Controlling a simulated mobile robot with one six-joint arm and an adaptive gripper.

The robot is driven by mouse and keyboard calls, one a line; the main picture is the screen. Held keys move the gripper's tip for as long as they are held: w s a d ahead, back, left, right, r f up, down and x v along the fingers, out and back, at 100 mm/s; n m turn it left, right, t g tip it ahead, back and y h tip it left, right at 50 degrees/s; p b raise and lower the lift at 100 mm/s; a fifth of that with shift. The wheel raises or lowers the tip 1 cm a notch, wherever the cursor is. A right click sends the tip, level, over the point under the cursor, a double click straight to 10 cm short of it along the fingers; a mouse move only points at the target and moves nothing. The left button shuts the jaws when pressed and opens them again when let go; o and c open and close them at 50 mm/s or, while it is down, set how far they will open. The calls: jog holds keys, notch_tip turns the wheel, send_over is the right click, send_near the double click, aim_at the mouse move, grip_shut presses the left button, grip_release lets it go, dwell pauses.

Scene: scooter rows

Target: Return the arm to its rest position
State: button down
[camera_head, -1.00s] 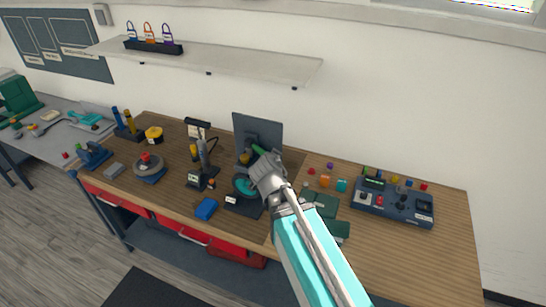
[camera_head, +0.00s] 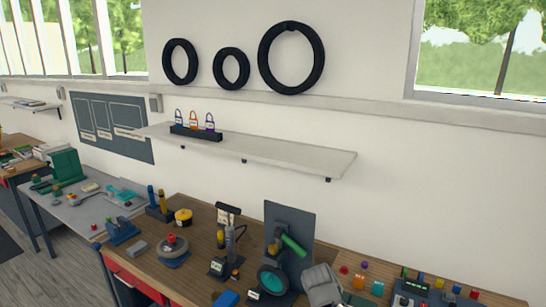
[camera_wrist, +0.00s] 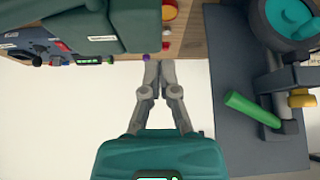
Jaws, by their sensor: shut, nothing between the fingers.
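My gripper (camera_wrist: 151,75) shows in the wrist view with its two grey fingers together and nothing between them. It is in front of the pale wall, close to the bench edge in the picture. To its right are a dark upright panel (camera_wrist: 225,150) and a green handle (camera_wrist: 252,109) on a stand with a teal wheel (camera_wrist: 292,15); the fingers look apart from them. In the head view, a grey part of my arm shows at the bottom, right of the same green handle (camera_head: 293,245). The fingertips cannot be made out there.
The wooden bench (camera_head: 200,225) carries several tools and small coloured parts. A dark control box (camera_head: 410,287) stands at right. A shelf (camera_head: 290,155) with padlocks (camera_head: 194,122) is on the wall above, with tyres (camera_head: 291,58) higher up. The air above the bench is open.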

jog(key=s+d+f+n+g+y+b, duration=0.1)
jog(key=s+f+n+g+y+b, duration=0.2)
jog(key=s+f+n+g+b, duration=0.2)
jog(key=shift+s+f+g, duration=0.3)
jog(key=shift+s+f, duration=1.5)
jog(key=shift+s, duration=0.4)
